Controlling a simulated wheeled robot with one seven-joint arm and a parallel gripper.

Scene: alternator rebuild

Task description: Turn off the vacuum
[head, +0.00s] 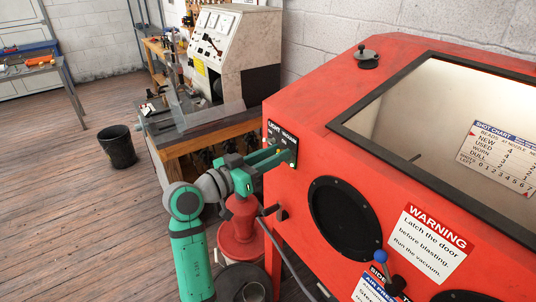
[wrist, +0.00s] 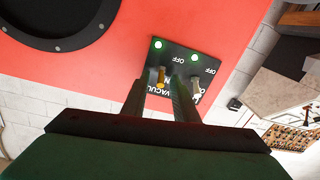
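A dark switch panel (wrist: 178,66) on the red blast cabinet carries two toggle switches labelled LIGHT and VACUUM; it also shows in the head view (head: 274,135). The vacuum switch (wrist: 161,77), brass-coloured, is on the left in the wrist view, with a lit green lamp (wrist: 158,44) above it. The light switch (wrist: 196,86) is to its right, with its own lit green lamp (wrist: 194,58). My gripper (wrist: 158,84) is open at the panel, its fingertips on either side of the vacuum switch. Whether they touch it I cannot tell. In the head view my gripper (head: 283,150) reaches the panel from the left.
The red cabinet (head: 310,120) has a glass window, a round black arm port (head: 343,218) and a warning label (head: 431,244). A red funnel-shaped vessel (head: 240,232) stands below my arm. A workbench (head: 205,128) with a test machine stands behind. A black bucket (head: 117,147) stands on the floor.

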